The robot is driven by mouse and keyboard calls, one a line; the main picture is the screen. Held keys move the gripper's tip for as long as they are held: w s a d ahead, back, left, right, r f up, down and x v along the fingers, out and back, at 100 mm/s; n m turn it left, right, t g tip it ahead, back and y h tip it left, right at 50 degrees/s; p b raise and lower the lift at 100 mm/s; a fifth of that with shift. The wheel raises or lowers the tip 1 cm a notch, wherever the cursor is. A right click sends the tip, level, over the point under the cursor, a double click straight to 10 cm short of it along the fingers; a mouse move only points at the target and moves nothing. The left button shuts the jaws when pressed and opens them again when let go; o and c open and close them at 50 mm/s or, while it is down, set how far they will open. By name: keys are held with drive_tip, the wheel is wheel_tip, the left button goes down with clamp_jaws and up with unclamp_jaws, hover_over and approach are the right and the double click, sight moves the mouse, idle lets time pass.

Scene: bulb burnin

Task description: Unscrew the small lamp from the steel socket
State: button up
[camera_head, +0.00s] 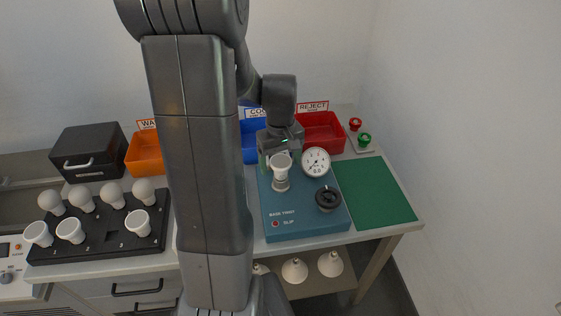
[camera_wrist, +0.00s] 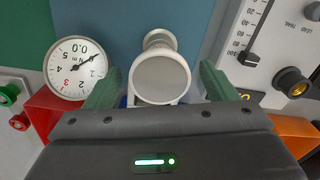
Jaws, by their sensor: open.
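The small lamp (camera_head: 282,161) is white with a flat round face. It stands upright in the steel socket (camera_head: 280,184) on the blue base-twist fixture (camera_head: 300,222). In the wrist view the lamp (camera_wrist: 160,80) lies between the two fingers of my gripper (camera_wrist: 160,88), with a gap on each side. My gripper (camera_head: 276,160) is open and just behind the lamp in the head view. In the wrist view the socket (camera_wrist: 159,39) shows partly beyond the lamp; its lower part is hidden.
Orange (camera_head: 146,153), blue (camera_head: 250,154) and red (camera_head: 322,131) bins stand behind. A black rack (camera_head: 100,240) holds several bulbs at left. The green mat (camera_head: 375,190) is clear.

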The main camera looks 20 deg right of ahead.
drive_tip(key=shift+f, duration=0.35)
drive_tip(key=shift+c, duration=0.5)
drive_tip(key=c, duration=1)
drive_tip(key=n, duration=0.5)
drive_tip(key=shift+n, duration=0.4)
drive_tip(key=n, duration=1.1)
drive_tip(key=shift+s+n+p, duration=0.1)
drive_tip(key=shift+n+p, duration=0.2)
drive_tip(key=n, duration=0.5)
